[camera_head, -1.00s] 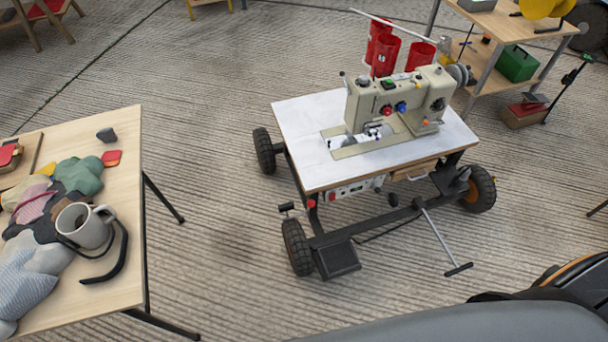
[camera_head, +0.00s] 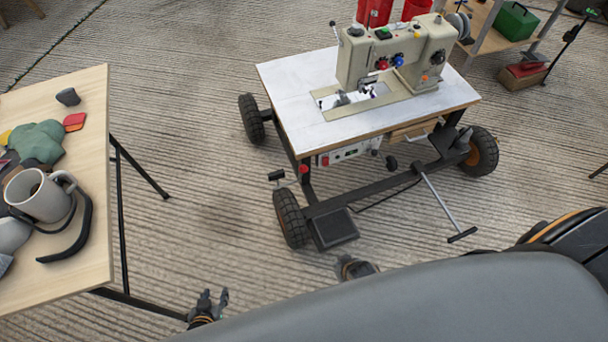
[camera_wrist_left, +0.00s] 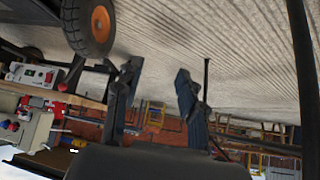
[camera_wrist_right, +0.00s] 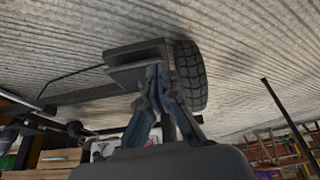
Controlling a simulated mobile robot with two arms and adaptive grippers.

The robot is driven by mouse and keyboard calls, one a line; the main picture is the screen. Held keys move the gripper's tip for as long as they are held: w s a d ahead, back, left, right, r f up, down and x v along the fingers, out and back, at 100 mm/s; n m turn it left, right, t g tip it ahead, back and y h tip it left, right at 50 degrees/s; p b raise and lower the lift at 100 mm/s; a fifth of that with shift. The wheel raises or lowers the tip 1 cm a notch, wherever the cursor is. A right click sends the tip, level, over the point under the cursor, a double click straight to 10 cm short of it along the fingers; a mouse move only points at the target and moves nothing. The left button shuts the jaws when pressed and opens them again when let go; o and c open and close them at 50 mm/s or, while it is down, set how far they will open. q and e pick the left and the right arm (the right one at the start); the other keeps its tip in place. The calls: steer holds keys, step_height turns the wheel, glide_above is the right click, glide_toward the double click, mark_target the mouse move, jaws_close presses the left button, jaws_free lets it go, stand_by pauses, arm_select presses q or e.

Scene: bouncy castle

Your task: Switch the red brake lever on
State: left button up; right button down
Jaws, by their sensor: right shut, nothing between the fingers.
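A small red knob (camera_head: 303,169), which may be the red brake lever, sits at the front left corner under the sewing machine cart's white top (camera_head: 290,82). A black pedal-like handle (camera_head: 276,175) is just left of it. I cannot tell the lever's on or off position. My left gripper (camera_head: 208,300) is open and empty at the bottom, left of and nearer than the cart; its fingers (camera_wrist_left: 157,85) stand apart in the left wrist view. My right gripper (camera_head: 355,268) is shut and empty, near the cart's black footplate (camera_head: 334,229). Its fingers meet in the right wrist view (camera_wrist_right: 157,85).
A wooden table (camera_head: 85,235) with a mug (camera_head: 38,198) and cloths stands at left. The cart has black wheels (camera_head: 290,217) and a T-shaped tow bar (camera_head: 440,205) reaching forward. A shelf (camera_head: 482,35) stands behind right. Bare floor lies between table and cart.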

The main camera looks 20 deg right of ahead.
arm_select(q)
steer(key=w+d+r+t+h+b, duration=0.2)
steer(key=w+d+r+t+b, duration=0.2)
steer(key=w+r+t+b, duration=0.7)
arm_select(e)
steer(key=w+r+m+t, duration=0.1)
steer(key=w+r+t, duration=0.25)
steer(key=w, duration=1.55)
arm_select(q)
step_height(320, 180, up, 25)
steer(key=s+t+h+b, duration=0.2)
steer(key=b, duration=0.6)
steer(key=shift+t, duration=0.4)
arm_select(e)
steer(key=w+r+m+t, duration=0.1)
steer(key=w+r+t, duration=0.3)
steer(key=w+r, duration=0.4)
steer(key=shift+d+r+m+h, duration=0.15)
steer(key=shift+r+m+h, duration=0.15)
steer(key=shift+r, duration=0.55)
arm_select(q)
steer(key=shift+r, duration=0.1)
